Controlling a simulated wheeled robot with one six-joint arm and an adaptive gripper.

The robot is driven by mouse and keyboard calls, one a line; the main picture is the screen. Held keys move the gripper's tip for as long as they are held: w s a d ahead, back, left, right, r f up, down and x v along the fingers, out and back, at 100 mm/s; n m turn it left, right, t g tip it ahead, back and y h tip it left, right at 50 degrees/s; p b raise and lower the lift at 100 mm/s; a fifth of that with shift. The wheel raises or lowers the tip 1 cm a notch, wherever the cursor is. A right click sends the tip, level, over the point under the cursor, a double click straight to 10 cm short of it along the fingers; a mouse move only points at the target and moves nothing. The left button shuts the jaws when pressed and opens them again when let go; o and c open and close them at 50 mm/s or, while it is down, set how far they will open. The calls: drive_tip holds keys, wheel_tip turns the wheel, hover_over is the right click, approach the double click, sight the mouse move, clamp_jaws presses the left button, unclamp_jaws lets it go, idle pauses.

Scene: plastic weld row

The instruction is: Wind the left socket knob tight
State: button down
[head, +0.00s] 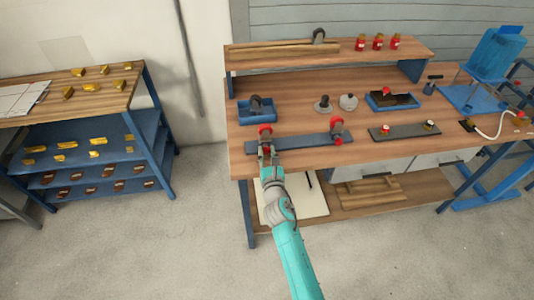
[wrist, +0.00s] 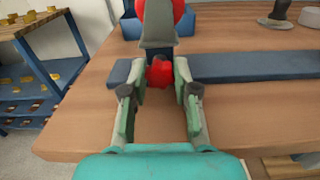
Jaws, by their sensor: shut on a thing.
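A blue-grey bar (head: 298,144) lies along the front of the wooden bench and carries two grey and red sockets. The left socket (head: 265,132) stands near the bar's left end; in the wrist view its grey post (wrist: 158,35) has red at the top. Its red knob (wrist: 160,73) faces me, low on the post. My gripper (wrist: 160,82) reaches in from the front with its fingers on either side of the knob, shut on it. In the head view my gripper (head: 267,152) hides most of that knob. The right socket (head: 337,129) stands apart to the right.
A blue tray (head: 257,115) sits behind the left socket. A dark plate (head: 404,131) with small red-based fittings lies to the right. The bench's front edge is just below my gripper. A shelf rack (head: 95,140) stands across a gap to the left.

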drive_tip(key=shift+m, duration=0.8)
drive_tip(key=c, duration=0.9)
unclamp_jaws()
drive_tip(key=shift+o, duration=0.2)
drive_tip(key=shift+s, duration=0.1)
drive_tip(key=v, duration=1.1)
drive_tip(key=shift+s, duration=0.4)
drive_tip(key=shift+d, duration=0.1)
